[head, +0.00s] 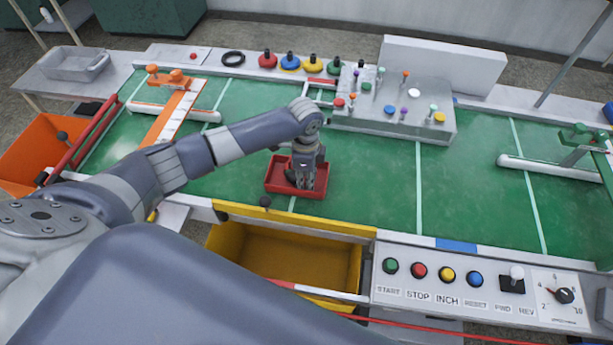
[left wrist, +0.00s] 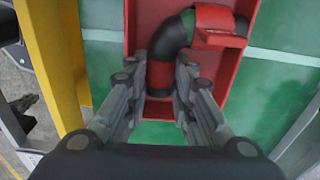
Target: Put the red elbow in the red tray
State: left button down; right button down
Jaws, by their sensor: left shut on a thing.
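The red tray (head: 310,194) lies on the green belt near its front edge, and its red walls also show in the left wrist view (left wrist: 241,75). My left gripper (head: 300,185) points down over the tray. In the left wrist view my left gripper (left wrist: 162,76) is shut on the red elbow (left wrist: 172,36), a dark curved pipe with a red band and a red end piece. The elbow appears within or just above the tray; the fingers hide part of it, and whether it touches the floor cannot be told. My right gripper is not in view.
A yellow bin (head: 280,262) stands in front of the belt, with a button panel (head: 455,290) to its right. A grey fixture with colored knobs (head: 395,108) stands behind the tray. An orange ramp (head: 175,117) is at left. The belt right of the tray is clear.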

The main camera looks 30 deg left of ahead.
pick_arm(q)
jog(key=c, duration=1.3)
grip_release()
jog(key=shift+r, duration=0.1)
jog(key=shift+r, duration=0.3)
notch_tip(320, 180, up, 18)
jog(key=p, duration=0.8)
jog(key=shift+p, duration=0.4)
jog(key=shift+a+r, duration=0.1)
jog(key=shift+s, duration=0.1)
